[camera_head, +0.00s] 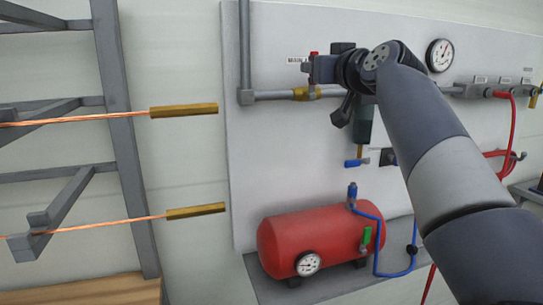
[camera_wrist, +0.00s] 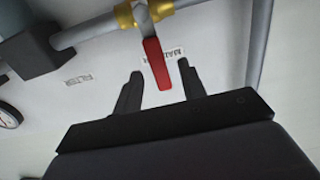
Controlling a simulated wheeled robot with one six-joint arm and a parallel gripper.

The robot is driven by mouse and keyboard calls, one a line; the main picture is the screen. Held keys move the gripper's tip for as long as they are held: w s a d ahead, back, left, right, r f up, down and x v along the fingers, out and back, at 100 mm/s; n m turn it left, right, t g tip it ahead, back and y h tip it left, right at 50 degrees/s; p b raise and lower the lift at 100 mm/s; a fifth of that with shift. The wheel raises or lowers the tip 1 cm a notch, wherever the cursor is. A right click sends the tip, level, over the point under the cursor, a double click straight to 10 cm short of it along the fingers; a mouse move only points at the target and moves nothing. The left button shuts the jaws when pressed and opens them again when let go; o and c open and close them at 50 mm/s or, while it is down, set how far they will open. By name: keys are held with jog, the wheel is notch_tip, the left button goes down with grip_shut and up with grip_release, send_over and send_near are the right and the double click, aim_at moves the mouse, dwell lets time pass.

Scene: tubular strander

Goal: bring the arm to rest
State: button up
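My gripper (camera_head: 309,69) is at the end of my raised arm, in front of the grey wall panel near the brass valve (camera_head: 303,93). In the wrist view my gripper (camera_wrist: 161,69) is open. Its two dark fingers stand apart, with the red valve lever (camera_wrist: 156,63) showing between them and a gap on each side. The lever comes off the brass valve on the pipe, which also shows in the wrist view (camera_wrist: 140,13). How deep the lever sits between the fingers is hard to tell. In the head view my gripper hides most of the lever.
The panel (camera_head: 275,150) carries a gauge (camera_head: 440,55), a filter unit (camera_head: 363,122) under my wrist and a red hose (camera_head: 513,125). A red tank (camera_head: 320,240) stands below. Brass-tipped copper wires (camera_head: 183,111) reach in from a grey frame (camera_head: 122,120) at left.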

jog(key=shift+x, duration=0.8)
jog(key=b+v, duration=0.3)
jog(key=v, duration=0.8)
jog(key=w+a+m+p, duration=0.2)
jog(key=w+p, duration=0.2)
jog(key=w, duration=0.7)
jog(key=shift+p, duration=0.4)
jog(key=shift+a, duration=0.1)
